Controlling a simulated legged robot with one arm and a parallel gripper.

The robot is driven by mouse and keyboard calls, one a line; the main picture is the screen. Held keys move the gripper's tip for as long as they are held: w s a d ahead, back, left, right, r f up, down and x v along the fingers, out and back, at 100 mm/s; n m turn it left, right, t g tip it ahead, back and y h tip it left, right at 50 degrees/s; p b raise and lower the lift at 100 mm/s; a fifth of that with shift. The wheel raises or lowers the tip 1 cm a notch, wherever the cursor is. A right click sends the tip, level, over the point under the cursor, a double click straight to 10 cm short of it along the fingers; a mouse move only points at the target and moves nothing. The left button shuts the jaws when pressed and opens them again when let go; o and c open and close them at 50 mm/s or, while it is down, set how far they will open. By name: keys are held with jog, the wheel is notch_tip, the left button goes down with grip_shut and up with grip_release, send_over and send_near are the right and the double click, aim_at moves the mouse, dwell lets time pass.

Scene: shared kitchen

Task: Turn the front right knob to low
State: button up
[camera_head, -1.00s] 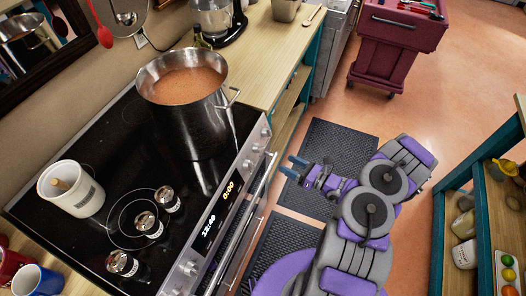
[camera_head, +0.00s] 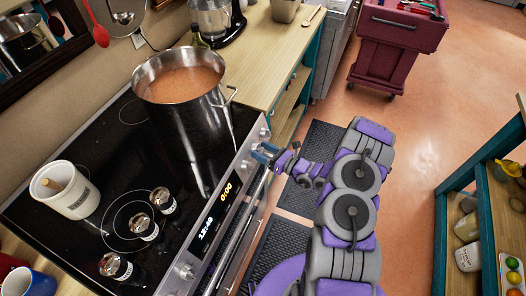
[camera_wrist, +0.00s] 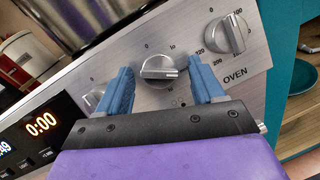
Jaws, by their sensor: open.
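The stove's (camera_head: 105,165) front panel carries silver knobs. In the wrist view, a knob (camera_wrist: 158,69) marked "0" and "lo" sits between the blue fingertips of my gripper (camera_wrist: 161,72). Its grip bar lies roughly level. The fingers are apart, one on each side of it; contact cannot be told. A second knob (camera_wrist: 94,97) is partly hidden behind the left finger. The knob (camera_wrist: 228,35) above the word OVEN is to the right. In the head view my gripper (camera_head: 265,153) is at the panel's right part and hides some knobs.
A large steel pot (camera_head: 185,105) of orange-brown soup stands on the far right of the cooktop. A white crock (camera_head: 68,193) and several small jars (camera_head: 138,225) stand on the left and front. The wooden counter (camera_head: 262,60) is beyond the stove.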

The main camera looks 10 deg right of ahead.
jog(key=shift+d, duration=0.1)
jog(key=shift+c, duration=0.9)
jog(key=c, duration=0.8)
jog(key=shift+c, duration=0.2)
jog(key=n+g+y+b, duration=0.1)
jog(key=n, duration=0.4)
jog(key=n+g+y+b, duration=0.1)
jog(key=n+g+b, duration=0.1)
jog(key=n, duration=0.2)
jog(key=n+g+y+b, duration=0.1)
jog(key=n+g+b, duration=0.1)
jog(key=n, duration=0.3)
jog(key=shift+w+d+f+n+y, duration=0.1)
jog(key=shift+w+f+n+y, duration=0.1)
jog(key=shift+n+y, duration=0.1)
jog(key=shift+n, duration=0.3)
